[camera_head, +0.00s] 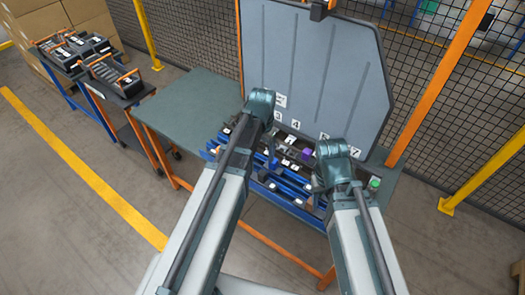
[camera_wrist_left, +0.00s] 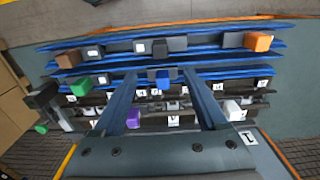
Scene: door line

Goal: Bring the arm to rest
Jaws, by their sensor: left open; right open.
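My left gripper (camera_head: 268,146) is over the rack of blue rails on the bench, partly hidden by its own wrist. In the left wrist view its two fingers (camera_wrist_left: 160,78) are spread apart, with a small blue block (camera_wrist_left: 162,77) on the rack showing between their tips. I cannot tell whether they touch it. I see nothing held. My right gripper (camera_head: 318,186) is over the right part of the rack, its fingers small and partly hidden. Both arms reach forward from the bottom of the head view.
A large grey panel (camera_head: 310,70) with numbered labels stands upright behind the rack. The green bench top (camera_head: 190,105) is bare at left. Trolleys with black bins (camera_head: 75,50) stand further left. Mesh fencing (camera_head: 455,120) closes the right. Floor at lower left is clear.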

